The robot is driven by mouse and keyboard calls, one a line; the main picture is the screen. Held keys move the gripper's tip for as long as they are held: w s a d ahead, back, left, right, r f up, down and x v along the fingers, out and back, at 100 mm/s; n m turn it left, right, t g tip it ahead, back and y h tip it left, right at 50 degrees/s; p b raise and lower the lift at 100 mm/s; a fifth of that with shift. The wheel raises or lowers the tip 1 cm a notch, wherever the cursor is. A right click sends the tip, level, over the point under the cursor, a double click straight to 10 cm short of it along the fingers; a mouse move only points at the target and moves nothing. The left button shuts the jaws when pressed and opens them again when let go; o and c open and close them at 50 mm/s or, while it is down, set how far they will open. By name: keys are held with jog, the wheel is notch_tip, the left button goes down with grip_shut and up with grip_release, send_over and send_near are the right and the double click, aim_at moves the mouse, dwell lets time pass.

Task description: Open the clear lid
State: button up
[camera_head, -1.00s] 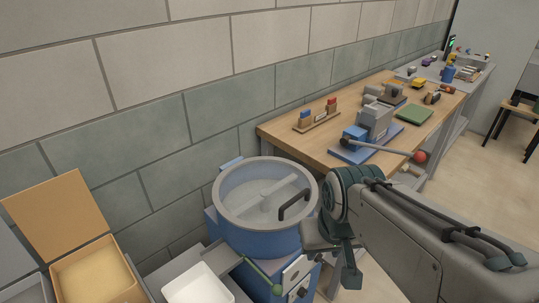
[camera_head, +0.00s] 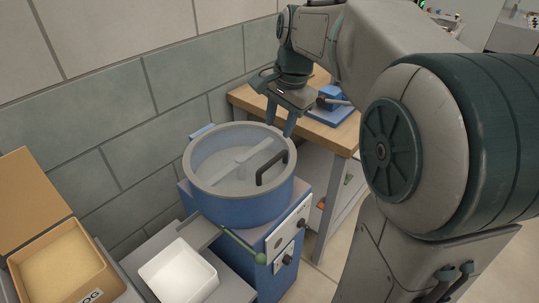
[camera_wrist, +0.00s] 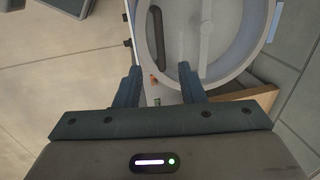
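The clear lid (camera_head: 225,171) lies flat and closed on a round blue drum machine (camera_head: 240,212). It has a black bar handle (camera_head: 271,168) on its right side, and a pale bar shows beneath the clear surface. My gripper (camera_head: 281,122) is above and just behind the right rear rim of the drum, pointing down. Its two fingers are apart with nothing between them. In the wrist view my gripper (camera_wrist: 158,76) is open, the handle (camera_wrist: 156,35) is ahead of the fingers, and the lid (camera_wrist: 222,35) is to the right. The fingers do not touch the handle.
A wooden workbench (camera_head: 253,101) stands behind, with a blue-based device (camera_head: 333,110) on it. A green-knobbed lever (camera_head: 243,246) sticks out at the drum's front. A white bin (camera_head: 178,276) and an open box (camera_head: 62,262) stand at lower left. A block wall is at left.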

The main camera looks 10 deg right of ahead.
aim_at(271, 162)
jog(key=f, duration=0.4)
jog(key=w+a+f, duration=0.1)
jog(key=f, duration=0.3)
jog(key=w+f+b, duration=0.1)
jog(key=f, duration=0.3)
jog(key=shift+a, duration=0.2)
grip_shut()
